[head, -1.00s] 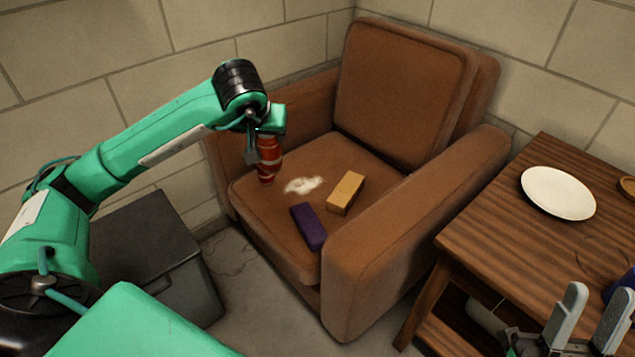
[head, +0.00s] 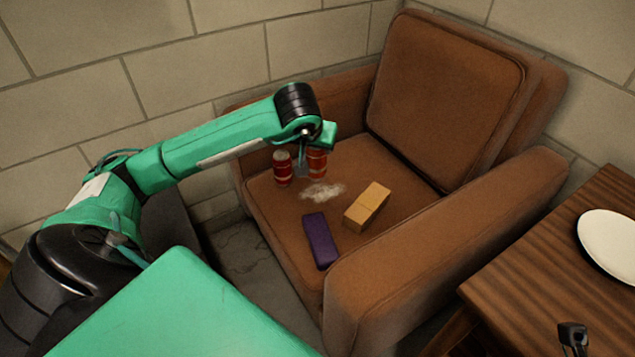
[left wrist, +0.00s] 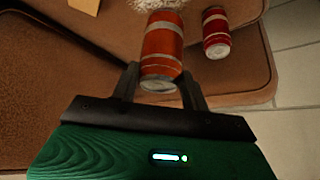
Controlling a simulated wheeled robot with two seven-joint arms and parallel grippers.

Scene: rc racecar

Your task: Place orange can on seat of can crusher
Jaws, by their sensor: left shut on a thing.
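My left gripper (head: 303,168) is shut on the orange can (head: 317,165), which is upright over the seat of the brown armchair (head: 275,215). In the left wrist view the orange can (left wrist: 162,45), with pale bands, is between the two fingers (left wrist: 162,85). I cannot tell whether its base touches the seat. A red can (head: 283,169) stands on the seat just left of it; it also shows in the left wrist view (left wrist: 215,35). A dark tip (head: 573,336) at the bottom right seems part of my right gripper. I see no separate can crusher.
A white powdery patch (head: 323,192), a yellow-orange block (head: 367,206) and a purple block (head: 320,241) lie on the seat. The armrest (head: 440,240) rises on the right. A wooden table (head: 545,275) with a white plate (head: 612,240) stands farther right.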

